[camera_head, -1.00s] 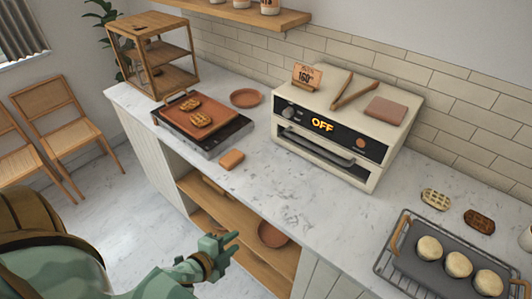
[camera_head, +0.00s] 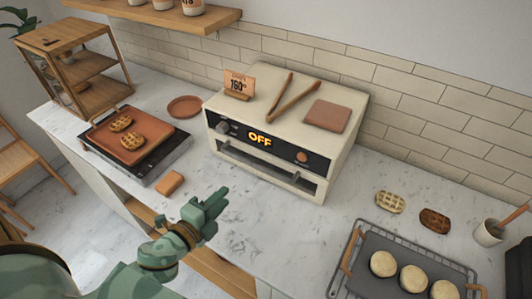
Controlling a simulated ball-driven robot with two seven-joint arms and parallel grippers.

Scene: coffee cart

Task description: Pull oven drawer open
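The cream oven (camera_head: 335,160) stands on the marble counter against the tiled wall, its black panel (camera_head: 262,139) reading OFF. Its drawer (camera_head: 265,168) is in the dark slot low on the front and looks shut; the handle is hard to make out. My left gripper (camera_head: 222,197) is raised over the counter in front of the oven's lower left, apart from the drawer and holding nothing that I can see. Its fingers look close together, but the gap between them is unclear. My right gripper is out of view.
Tongs (camera_head: 290,100), a small sign and a brown pad (camera_head: 328,115) lie on top of the oven. A waffle plate (camera_head: 130,136) and a brown block (camera_head: 169,184) are to the left. A rack with pale rounds (camera_head: 413,279) is at right. Counter before the oven is clear.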

